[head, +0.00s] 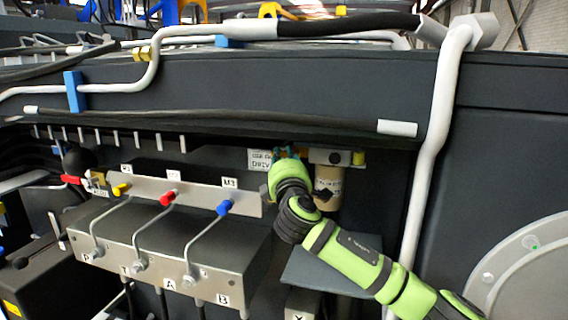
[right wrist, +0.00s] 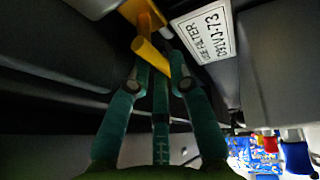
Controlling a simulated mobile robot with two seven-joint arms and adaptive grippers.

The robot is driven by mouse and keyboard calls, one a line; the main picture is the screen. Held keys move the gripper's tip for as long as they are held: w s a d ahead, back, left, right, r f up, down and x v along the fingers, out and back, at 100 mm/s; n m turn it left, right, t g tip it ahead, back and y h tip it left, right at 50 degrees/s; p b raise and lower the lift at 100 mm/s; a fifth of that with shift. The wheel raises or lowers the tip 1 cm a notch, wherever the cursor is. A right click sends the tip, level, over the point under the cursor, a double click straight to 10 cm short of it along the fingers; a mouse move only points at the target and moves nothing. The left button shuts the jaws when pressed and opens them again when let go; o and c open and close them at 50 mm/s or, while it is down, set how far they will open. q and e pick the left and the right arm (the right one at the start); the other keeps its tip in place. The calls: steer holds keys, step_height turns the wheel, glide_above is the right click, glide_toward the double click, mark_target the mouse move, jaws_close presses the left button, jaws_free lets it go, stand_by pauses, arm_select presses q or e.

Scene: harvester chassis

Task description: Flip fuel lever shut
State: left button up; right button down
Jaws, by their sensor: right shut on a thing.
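The fuel lever (right wrist: 150,52) is a yellow bar on a yellow mount under the dark panel, beside a white printed label (right wrist: 203,33). My right gripper (right wrist: 157,64) has its teal fingers closed around the lever's lower part in the right wrist view. In the head view the right gripper (head: 286,151) is small and mostly hidden behind my green wrist, just right of the same label (head: 260,160). The lever is largely hidden there. My left gripper is in neither view.
A tan filter cylinder (head: 328,188) hangs close to the right of my wrist. A metal valve block (head: 160,255) with yellow, red and blue-tipped levers stands at left. A white pipe (head: 432,150) runs down behind my forearm. The chassis panel (head: 300,85) overhangs the area.

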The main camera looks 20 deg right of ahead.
steer(key=c, duration=1.1)
jaws_free()
steer(key=shift+s, duration=0.15)
steer(key=v, duration=1.2)
steer(key=shift+a, duration=0.1)
